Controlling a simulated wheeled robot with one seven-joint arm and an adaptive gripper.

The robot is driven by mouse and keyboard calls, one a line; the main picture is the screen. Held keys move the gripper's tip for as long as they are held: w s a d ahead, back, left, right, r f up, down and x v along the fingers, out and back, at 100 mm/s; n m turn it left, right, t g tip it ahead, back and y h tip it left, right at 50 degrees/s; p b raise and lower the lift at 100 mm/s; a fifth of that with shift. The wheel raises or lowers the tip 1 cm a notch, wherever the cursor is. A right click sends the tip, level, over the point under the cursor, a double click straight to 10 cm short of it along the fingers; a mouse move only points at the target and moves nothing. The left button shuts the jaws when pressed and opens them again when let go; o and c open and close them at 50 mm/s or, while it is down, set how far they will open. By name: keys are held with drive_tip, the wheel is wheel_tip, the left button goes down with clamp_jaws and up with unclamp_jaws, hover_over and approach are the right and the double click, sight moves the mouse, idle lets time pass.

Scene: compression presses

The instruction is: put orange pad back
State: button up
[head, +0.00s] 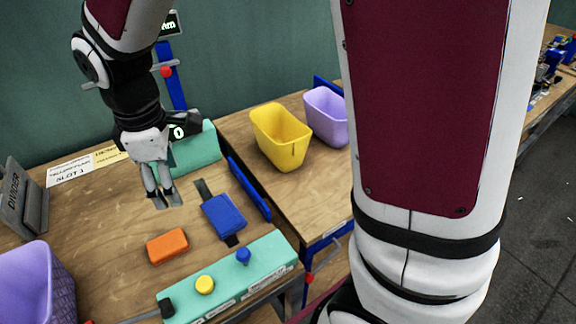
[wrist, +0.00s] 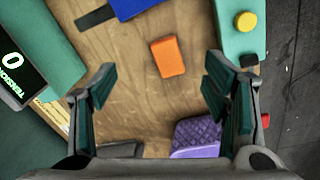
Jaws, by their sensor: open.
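The orange pad (head: 168,246) lies flat on the wooden table, left of a blue block and behind the teal button panel. It also shows in the wrist view (wrist: 168,57), above the gap between my fingers. My gripper (head: 167,201) is open and empty, held above the table, behind the pad in the head view. In the wrist view its two fingers (wrist: 163,95) stand wide apart with bare wood between them. The blue block (head: 223,216) sits on a dark strip; it is partly cut off in the wrist view (wrist: 130,6).
The teal panel (head: 229,281) with a yellow and a blue button lines the front edge. A purple bin (head: 36,285) stands at left, a dark divider (head: 25,197) behind it. A yellow bin (head: 281,137) and another purple bin (head: 327,116) stand on the right table.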

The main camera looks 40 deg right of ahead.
drive_tip(key=s+d+r+m+t, duration=0.1)
drive_tip(key=s+d+r+m, duration=0.4)
drive_tip(key=s, duration=0.5)
drive_tip(key=s+d+r+m+t, duration=0.2)
drive_tip(key=s+d+r+m, duration=0.3)
drive_tip(key=s+d+m, duration=0.3)
drive_tip(key=shift+s+d+m, duration=0.3)
drive_tip(key=shift+s+d, duration=0.05)
drive_tip(key=shift+s, duration=0.55)
drive_tip(key=shift+r, duration=0.1)
